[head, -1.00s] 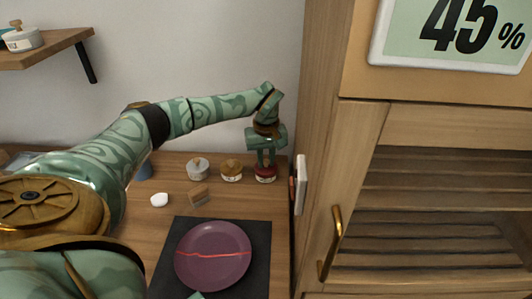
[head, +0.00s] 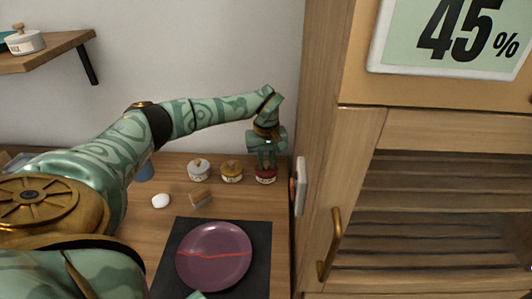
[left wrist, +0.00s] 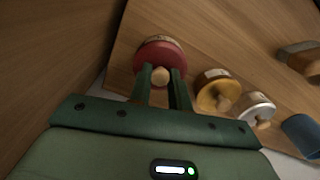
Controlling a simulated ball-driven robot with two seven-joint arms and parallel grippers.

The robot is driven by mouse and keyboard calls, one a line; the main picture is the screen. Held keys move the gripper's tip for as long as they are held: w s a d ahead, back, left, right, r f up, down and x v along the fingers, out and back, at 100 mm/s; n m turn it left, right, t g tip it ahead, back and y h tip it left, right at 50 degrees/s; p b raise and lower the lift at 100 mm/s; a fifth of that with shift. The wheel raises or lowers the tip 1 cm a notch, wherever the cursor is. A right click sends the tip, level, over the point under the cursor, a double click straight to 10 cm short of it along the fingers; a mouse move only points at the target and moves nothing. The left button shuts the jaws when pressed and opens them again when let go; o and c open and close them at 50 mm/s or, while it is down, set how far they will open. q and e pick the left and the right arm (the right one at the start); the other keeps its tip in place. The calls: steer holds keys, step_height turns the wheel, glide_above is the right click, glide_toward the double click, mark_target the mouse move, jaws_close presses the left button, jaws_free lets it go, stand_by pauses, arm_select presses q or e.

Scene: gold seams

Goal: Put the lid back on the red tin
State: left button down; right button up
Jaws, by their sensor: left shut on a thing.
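The red tin (head: 265,180) stands at the right end of a row of tins at the back of the wooden table. Its red lid (left wrist: 150,57) with a round wooden knob (left wrist: 161,75) shows in the left wrist view. The lid sits at the top of the tin, with no clear gap; I cannot tell whether it is fully seated. My left gripper (head: 266,163) points down over the tin, its two fingers on either side of the knob, shut on the lid.
A yellow tin (head: 231,174) and a white tin (head: 198,173) stand to the left of it. A small wooden block (head: 201,199), a white rounded object (head: 160,201) and a purple plate (head: 214,257) with a red seam lie nearer. A cabinet (head: 330,200) is close on the right.

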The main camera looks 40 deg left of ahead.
stand_by(0.3)
arm_select(q)
steer(key=c, duration=0.7)
jaws_free()
steer(key=shift+c, duration=0.2)
steer(key=shift+r+p, duration=3.1)
steer(key=shift+r, duration=0.45)
steer(key=shift+f, duration=0.1)
steer(key=shift+c, duration=0.9)
jaws_close()
